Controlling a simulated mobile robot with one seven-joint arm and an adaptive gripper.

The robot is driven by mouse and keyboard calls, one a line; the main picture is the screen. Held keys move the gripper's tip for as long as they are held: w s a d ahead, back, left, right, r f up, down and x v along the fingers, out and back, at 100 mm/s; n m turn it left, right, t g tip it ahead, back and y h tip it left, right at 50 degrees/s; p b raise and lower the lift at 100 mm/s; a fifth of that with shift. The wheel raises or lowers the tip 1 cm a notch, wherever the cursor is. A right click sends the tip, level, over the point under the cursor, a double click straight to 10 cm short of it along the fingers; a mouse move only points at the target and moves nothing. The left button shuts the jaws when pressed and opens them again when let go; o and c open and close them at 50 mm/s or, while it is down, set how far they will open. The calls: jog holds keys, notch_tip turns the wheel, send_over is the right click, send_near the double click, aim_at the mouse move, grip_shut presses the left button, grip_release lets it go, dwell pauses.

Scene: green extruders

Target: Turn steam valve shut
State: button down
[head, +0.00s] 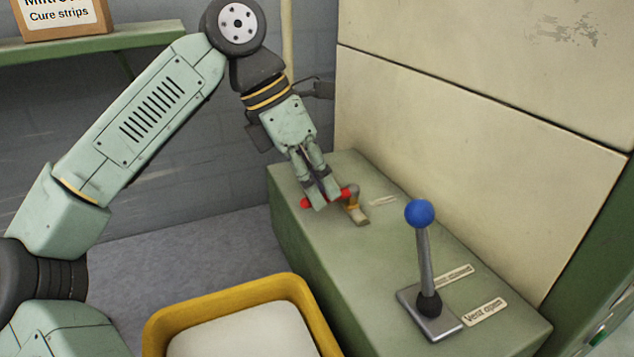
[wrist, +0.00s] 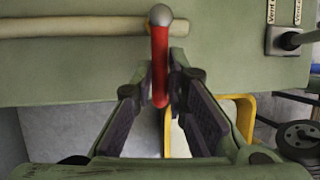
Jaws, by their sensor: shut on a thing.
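The steam valve has a red handle (head: 309,203) and a brass body (head: 355,210) on top of the green cabinet, towards its far end. In the wrist view the red handle (wrist: 160,66) stands between the fingers, with a round grey end at its top. A pale pipe (wrist: 80,31) runs sideways behind it. My gripper (head: 329,202) reaches down from above and is shut on the handle; its fingers (wrist: 160,80) lie either side of it. The fingers hide the middle of the handle in the head view. The handle sticks out past the cabinet's left edge side.
A lever with a blue knob (head: 419,213) stands upright on the near part of the cabinet (head: 300,240), beside labels, one reading "Vent open" (head: 485,312). A yellow-rimmed bin (head: 225,300) stands on the floor in front. A cream panel (head: 450,130) rises behind the cabinet.

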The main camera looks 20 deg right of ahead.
jog(key=c, duration=1.6)
grip_release()
jog(key=shift+r, duration=0.1)
jog(key=v, duration=1.1)
jog(key=shift+a+r, duration=0.15)
jog(key=shift+r, duration=0.25)
